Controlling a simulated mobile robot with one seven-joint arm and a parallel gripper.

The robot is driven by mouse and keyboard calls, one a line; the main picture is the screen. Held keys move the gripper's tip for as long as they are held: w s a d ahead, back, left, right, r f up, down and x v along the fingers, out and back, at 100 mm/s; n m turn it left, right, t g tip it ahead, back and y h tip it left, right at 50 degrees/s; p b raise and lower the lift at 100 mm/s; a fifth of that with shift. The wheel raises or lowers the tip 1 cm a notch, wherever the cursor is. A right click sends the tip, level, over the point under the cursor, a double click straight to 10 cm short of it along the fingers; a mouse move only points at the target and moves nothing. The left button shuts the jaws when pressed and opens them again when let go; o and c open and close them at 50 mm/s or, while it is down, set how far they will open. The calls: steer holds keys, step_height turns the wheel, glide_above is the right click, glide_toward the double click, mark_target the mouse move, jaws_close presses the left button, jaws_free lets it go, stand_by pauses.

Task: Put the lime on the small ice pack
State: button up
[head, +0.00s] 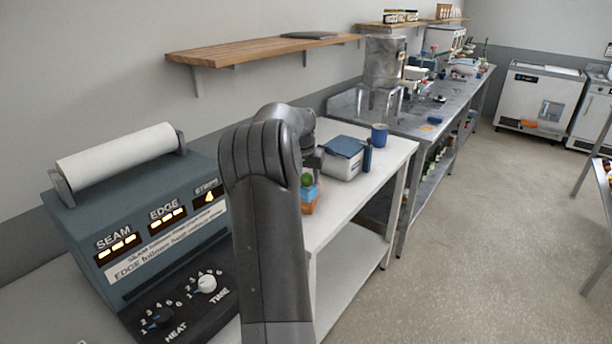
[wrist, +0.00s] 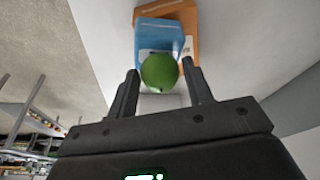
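The green lime (wrist: 160,72) shows in the wrist view between the two fingertips of my gripper (wrist: 161,78). A thin gap seems to show on each side of it, and the fingers look open. A blue block-like thing (wrist: 158,33), perhaps the small ice pack, lies right behind the lime, with an orange thing (wrist: 186,20) under or behind it. In the head view the lime (head: 307,181) appears at the top of the blue thing (head: 309,193), above the orange one (head: 312,207). Whether the lime rests on the blue thing is unclear. My arm hides most of the gripper there.
A blue-grey box (head: 343,158) and a blue mug (head: 379,134) stand farther back on the white table (head: 390,160). The sealing machine (head: 140,240) stands at the left. A wooden shelf (head: 250,49) is on the wall above.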

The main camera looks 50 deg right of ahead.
steer(key=shift+o, duration=1.2)
steer(key=shift+r, duration=0.15)
steer(key=v, duration=1.2)
steer(key=a+r+n+t+y, duration=0.1)
steer(key=a+r+n, duration=0.2)
steer(key=a, duration=1.2)
steer(key=a+r+n+t+y, duration=0.1)
steer(key=a+r+n+t, duration=0.15)
steer(key=a, duration=1.35)
steer(key=s+a+f+n, duration=0.4)
steer(key=s+a, duration=0.4)
steer(key=a, duration=0.3)
steer(key=s+a+f+n+y, duration=0.1)
steer(key=s+a+f+n, duration=0.3)
steer(key=s+a, duration=0.3)
steer(key=a+f+t, duration=0.1)
steer(key=a, duration=0.4)
steer(key=shift+s, duration=0.4)
